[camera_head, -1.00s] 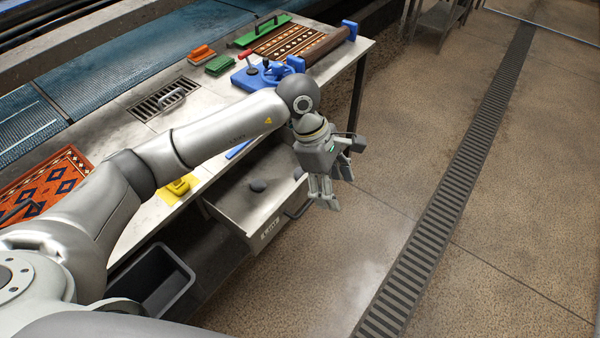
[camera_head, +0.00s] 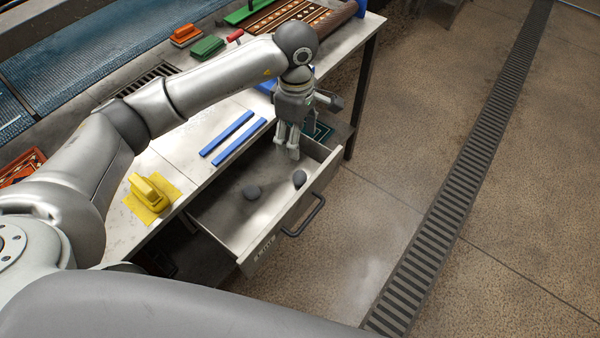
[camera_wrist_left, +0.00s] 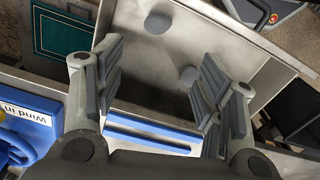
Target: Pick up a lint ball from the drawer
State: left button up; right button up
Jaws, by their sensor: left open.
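My left gripper (camera_head: 287,150) points down over the back right part of the drawer, open and empty.
Two blue strips (camera_head: 233,138) and a yellow tool (camera_head: 150,194) lie on the table (camera_head: 200,165) behind the drawer. A green framed piece (camera_wrist_left: 62,45) lies beside the drawer. The drawer handle (camera_head: 305,217) faces open floor.

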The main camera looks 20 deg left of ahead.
aim_at(300, 175)
pick_arm(q)
notch_tip(300, 175, down, 7)
jog(key=b, duration=0.4)
jog(key=shift+w+r+b, duration=0.1)
jog(key=shift+r+b, duration=0.1)
jog(key=shift+b, duration=0.2)
notch_tip(300, 175, down, 4)
jog(key=shift+r+p, duration=0.15)
jog(key=shift+p, duration=0.15)
jog(key=shift+w+d+f+p, duration=0.1)
jog(key=shift+f+p, duration=0.15)
jog(key=shift+f, duration=0.75)
jog(key=shift+s+d+f+p, duration=0.1)
jog(key=shift+f+p, duration=0.1)
jog(key=shift+f, duration=0.85)
jog(key=shift+w+d+f+p, duration=0.1)
jog(key=shift+f+p, duration=0.15)
jog(key=shift+f, duration=0.75)
pick_arm(e)
jog(key=f, duration=0.2)
jog(key=s+f, duration=0.1)
jog(key=shift+d+f, duration=0.1)
jog(key=shift+f, duration=0.25)
pick_arm(q)
jog(key=shift+c, duration=0.4)
jog(key=c, duration=0.7)
